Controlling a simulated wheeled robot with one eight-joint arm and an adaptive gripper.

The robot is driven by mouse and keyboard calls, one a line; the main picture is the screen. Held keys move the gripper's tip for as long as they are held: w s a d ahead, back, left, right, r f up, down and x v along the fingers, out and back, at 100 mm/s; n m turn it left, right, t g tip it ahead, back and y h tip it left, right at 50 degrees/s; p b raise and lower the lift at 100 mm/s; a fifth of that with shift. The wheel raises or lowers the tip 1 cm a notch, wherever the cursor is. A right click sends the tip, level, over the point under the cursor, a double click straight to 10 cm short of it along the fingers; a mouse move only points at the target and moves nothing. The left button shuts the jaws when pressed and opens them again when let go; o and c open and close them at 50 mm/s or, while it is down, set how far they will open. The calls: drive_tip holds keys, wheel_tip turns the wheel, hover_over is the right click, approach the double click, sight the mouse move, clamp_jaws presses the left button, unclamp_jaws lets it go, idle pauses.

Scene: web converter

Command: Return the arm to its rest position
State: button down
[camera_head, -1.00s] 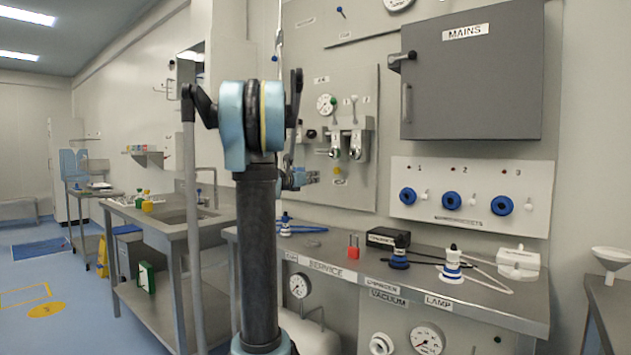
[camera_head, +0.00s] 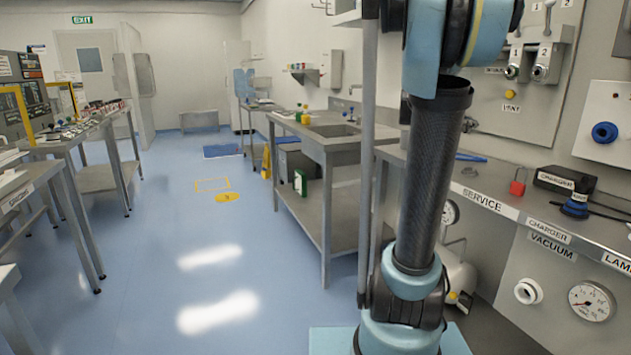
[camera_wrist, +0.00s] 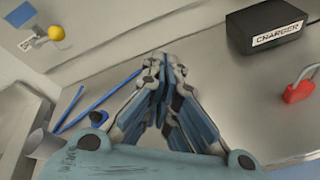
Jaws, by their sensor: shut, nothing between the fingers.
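My gripper (camera_wrist: 158,62) shows in the wrist view with its fingers together and nothing between them. It is over the grey service bench (camera_wrist: 238,122). In the head view my arm stands at right of centre, its dark link upright in front of the bench (camera_head: 450,180). The gripper itself cannot be made out in the head view.
A red padlock (camera_head: 518,181) and the black charger box (camera_head: 564,182) are on the bench; the padlock (camera_wrist: 301,86) is right of my gripper in the wrist view. A sink table (camera_head: 335,146) stands left of my arm. Blue floor (camera_head: 150,270) lies clear at left.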

drive_tip(key=s+a+f+m+g+y, duration=0.3)
drive_tip(key=s+a+f+m+y, duration=1)
drive_tip(key=s+a+f, duration=1.6)
drive_tip(key=a+f+m, duration=0.2)
drive_tip(key=a, duration=0.1)
drive_tip(key=shift+a, duration=0.3)
drive_tip(key=shift+w+f, duration=0.2)
drive_tip(key=shift+w, duration=0.2)
